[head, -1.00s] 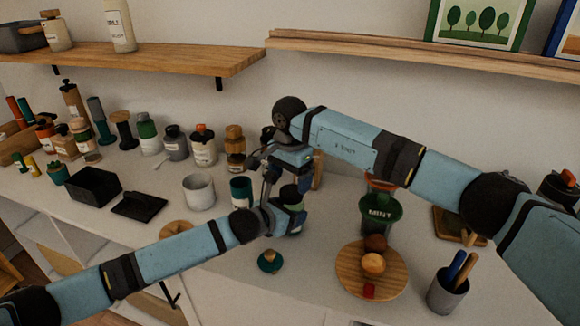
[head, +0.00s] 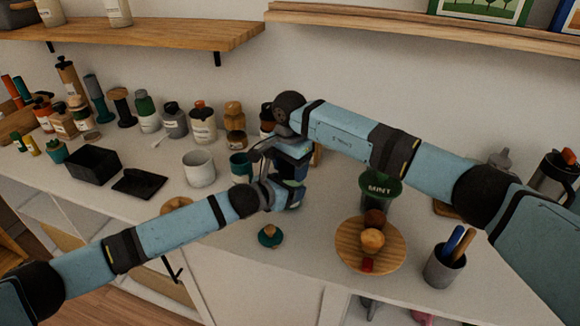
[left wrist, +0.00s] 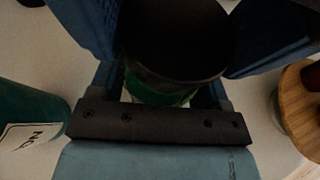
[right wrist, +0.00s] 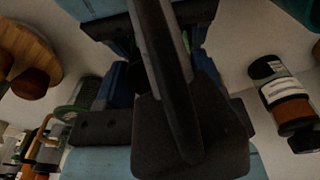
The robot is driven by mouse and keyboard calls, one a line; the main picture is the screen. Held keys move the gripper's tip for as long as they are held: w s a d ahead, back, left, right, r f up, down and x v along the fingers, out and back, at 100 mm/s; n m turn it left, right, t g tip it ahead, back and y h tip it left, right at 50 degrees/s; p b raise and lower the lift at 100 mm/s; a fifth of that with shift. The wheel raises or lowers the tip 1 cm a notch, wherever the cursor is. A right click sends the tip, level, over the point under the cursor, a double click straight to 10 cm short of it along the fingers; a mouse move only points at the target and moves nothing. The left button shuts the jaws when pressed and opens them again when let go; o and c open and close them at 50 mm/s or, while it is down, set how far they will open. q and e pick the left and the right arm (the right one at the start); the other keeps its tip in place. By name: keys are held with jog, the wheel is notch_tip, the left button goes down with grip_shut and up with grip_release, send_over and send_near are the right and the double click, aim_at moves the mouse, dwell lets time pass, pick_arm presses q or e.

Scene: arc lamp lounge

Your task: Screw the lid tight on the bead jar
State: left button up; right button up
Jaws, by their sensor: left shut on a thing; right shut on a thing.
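The green bead jar (left wrist: 160,92) is between the blue fingers of my left gripper (left wrist: 175,50) in the left wrist view, with a wide dark top. My left gripper (head: 284,188) is shut on it, above the counter. My right gripper (head: 278,172) comes from above and meets the jar's top, shut on what appears to be the lid, mostly hidden. In the right wrist view, a long dark bar-like part (right wrist: 170,70) crosses in front of my right gripper (right wrist: 160,50); I cannot tell what it is.
A teal knobbed piece (head: 270,236) lies on the counter (head: 225,265) below. A round wooden board (head: 350,250) with small things, a green MINT container (head: 381,190) and a grey cup with pens (head: 445,267) stand right. A white mug (head: 199,168) and several bottles are left.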

jog(key=m, duration=0.3)
jog(key=shift+r, duration=0.1)
jog(key=shift+a, duration=0.1)
jog(key=o, duration=1)
jog(key=shift+r, duration=2.2)
jog(key=shift+c, duration=0.4)
jog(key=r+n, duration=0.3)
jog(key=shift+s+d+r, duration=0.1)
jog(key=shift+d+r, duration=0.15)
jog(key=shift+r, duration=0.05)
